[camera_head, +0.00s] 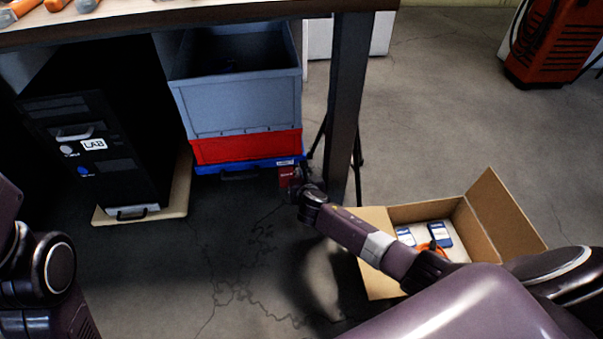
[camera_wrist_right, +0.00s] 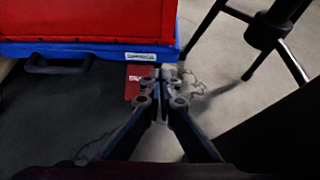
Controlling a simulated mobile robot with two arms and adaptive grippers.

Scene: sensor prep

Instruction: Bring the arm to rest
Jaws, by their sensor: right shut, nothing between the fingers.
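My right arm comes in from the lower right of the head view and reaches out low over the floor. My right gripper (camera_head: 297,183) is near the front right corner of the blue case (camera_head: 207,169) under the table. In the right wrist view the gripper (camera_wrist_right: 158,75) is shut, with its fingers together and nothing between them. A small red item (camera_wrist_right: 133,82) with white marking shows just beyond and left of the fingertips; I cannot tell whether they touch. It also shows in the head view (camera_head: 286,176). My left arm shows at the left edge, but its gripper is out of view.
The table leg (camera_head: 347,110) and a black tripod (camera_wrist_right: 262,35) stand close to my right gripper. An open cardboard box (camera_head: 376,284) with blue-and-white items is under my right forearm. A grey crate (camera_head: 240,107) sits on a red one (camera_head: 245,147), beside a black computer tower (camera_head: 125,165).

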